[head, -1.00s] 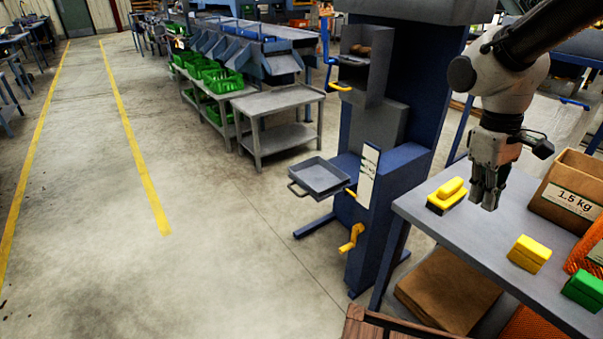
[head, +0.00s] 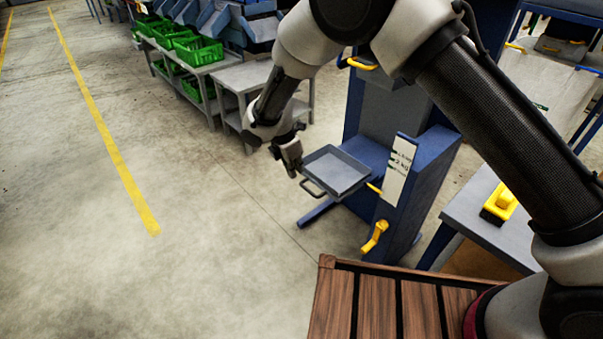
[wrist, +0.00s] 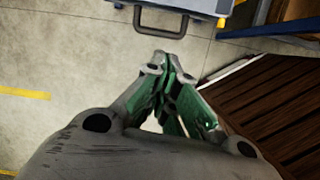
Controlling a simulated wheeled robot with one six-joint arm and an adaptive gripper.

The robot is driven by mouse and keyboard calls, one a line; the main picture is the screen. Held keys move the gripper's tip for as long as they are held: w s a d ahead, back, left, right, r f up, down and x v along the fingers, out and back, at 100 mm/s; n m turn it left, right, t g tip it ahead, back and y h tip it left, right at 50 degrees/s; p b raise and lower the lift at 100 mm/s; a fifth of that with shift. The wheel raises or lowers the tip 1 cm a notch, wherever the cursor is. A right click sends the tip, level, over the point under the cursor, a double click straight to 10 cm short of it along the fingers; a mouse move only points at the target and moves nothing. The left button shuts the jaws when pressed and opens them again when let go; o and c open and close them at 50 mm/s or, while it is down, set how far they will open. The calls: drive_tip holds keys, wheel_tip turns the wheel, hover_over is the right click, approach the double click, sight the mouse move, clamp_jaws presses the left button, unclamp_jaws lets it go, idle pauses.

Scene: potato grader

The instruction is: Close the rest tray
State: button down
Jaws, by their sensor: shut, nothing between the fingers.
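The rest tray (head: 337,172) is a shallow grey tray sticking out from the left side of the blue machine, with a dark loop handle (head: 311,188) on its outer end. In the wrist view the handle (wrist: 161,33) and a bit of the tray (wrist: 196,5) show at the top. My gripper (head: 293,171) is shut and empty, just to the left of the tray by its handle. In the wrist view my fingertips (wrist: 158,62) point at the handle, with a small gap visible between them.
The blue machine (head: 424,163) has a yellow crank (head: 376,236) below the tray. My wooden deck is in front. Floor to the left is clear.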

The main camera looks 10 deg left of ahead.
drive_tip(key=n, duration=0.1)
approach(308, 191)
drive_tip(key=f, duration=0.1)
drive_tip(key=w+d+f, duration=0.1)
drive_tip(key=f, duration=0.1)
drive_tip(key=w+f, duration=0.1)
drive_tip(key=shift+d+f, duration=0.4)
drive_tip(key=shift+w+d+r, duration=0.15)
drive_tip(key=shift+w+d, duration=0.1)
